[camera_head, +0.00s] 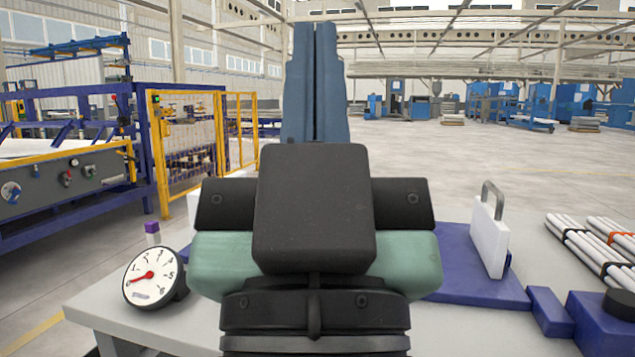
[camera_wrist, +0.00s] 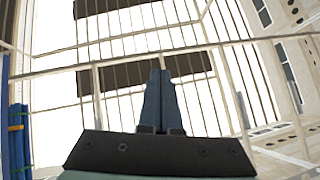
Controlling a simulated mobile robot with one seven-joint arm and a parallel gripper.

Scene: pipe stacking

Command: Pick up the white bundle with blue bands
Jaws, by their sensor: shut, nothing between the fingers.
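My gripper (camera_head: 315,30) points upward in the middle of the head view, in front of the table, with its two blue-grey fingers together and nothing between them. In the wrist view my gripper (camera_wrist: 158,72) also shows shut, against the roof and windows. A bundle of white pipes with dark bands (camera_head: 588,247) lies on the table at the right. Another white bundle with an orange-red band (camera_head: 612,234) lies just behind it, cut by the picture edge. I see no blue bands on either one. My arm hides the middle of the table.
A round gauge (camera_head: 152,277) stands at the left of the grey table (camera_head: 455,325). A white block with a metal shackle (camera_head: 490,235) stands upright on a blue plate (camera_head: 465,280). A blue block with a black knob (camera_head: 605,322) is at the front right. Yellow fencing (camera_head: 235,130) stands behind left.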

